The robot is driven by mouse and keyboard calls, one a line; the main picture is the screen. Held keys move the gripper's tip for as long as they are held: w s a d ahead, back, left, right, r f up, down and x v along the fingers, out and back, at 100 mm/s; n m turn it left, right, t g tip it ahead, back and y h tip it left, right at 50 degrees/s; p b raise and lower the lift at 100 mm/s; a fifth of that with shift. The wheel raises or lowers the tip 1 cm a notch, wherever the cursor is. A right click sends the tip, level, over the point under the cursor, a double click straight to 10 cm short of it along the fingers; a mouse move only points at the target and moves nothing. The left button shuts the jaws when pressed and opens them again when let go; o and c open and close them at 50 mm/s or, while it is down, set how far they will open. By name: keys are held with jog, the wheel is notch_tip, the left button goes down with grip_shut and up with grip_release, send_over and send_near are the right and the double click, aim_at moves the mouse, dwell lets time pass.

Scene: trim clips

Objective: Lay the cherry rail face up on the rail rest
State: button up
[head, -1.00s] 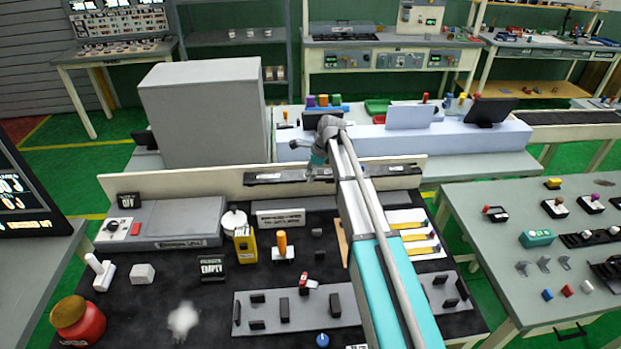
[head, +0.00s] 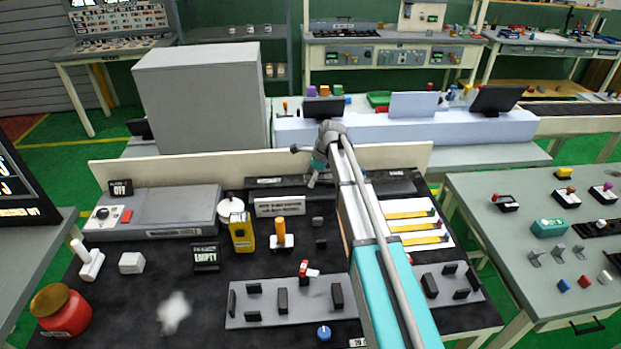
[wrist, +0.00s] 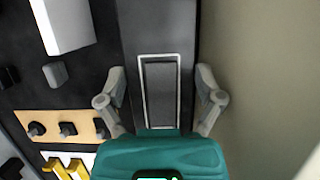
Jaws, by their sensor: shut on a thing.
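My gripper (wrist: 160,92) is over the back strip of the black bench top, with one finger on each side of a long dark piece (wrist: 160,90). The piece shows a pale-outlined rectangle on top, and its ends are hidden. No cherry colour shows on it, so I cannot tell whether it is the cherry rail. In the head view my gripper (head: 313,180) is small, at the long black strip (head: 268,182) along the back board. This strip bears pale labels; I cannot tell whether it is the rail rest.
A cream back board (head: 210,166) stands close behind. In front are a white sign (head: 280,206), a yellow box (head: 241,232), an orange-handled tool (head: 281,235) and a grey plate with black posts (head: 265,312). Yellow strips on white cards (head: 415,228) lie to the right of my arm.

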jog(key=shift+f+b, duration=0.5)
jog(key=shift+f, duration=0.25)
jog(key=o, duration=1.1)
jog(key=shift+c, duration=0.2)
jog(key=shift+r, duration=0.2)
notch_tip(320, 180, up, 10)
jog(key=p, duration=0.9)
jog(key=shift+s+f+p, duration=0.1)
jog(key=shift+f+p, duration=0.15)
jog(key=shift+p, duration=0.15)
jog(key=s+r+p, duration=0.1)
jog(key=s, duration=2.6)
jog(key=shift+s+r+p, duration=0.3)
jog(key=shift+s+p, duration=0.05)
jog(key=shift+d, duration=0.15)
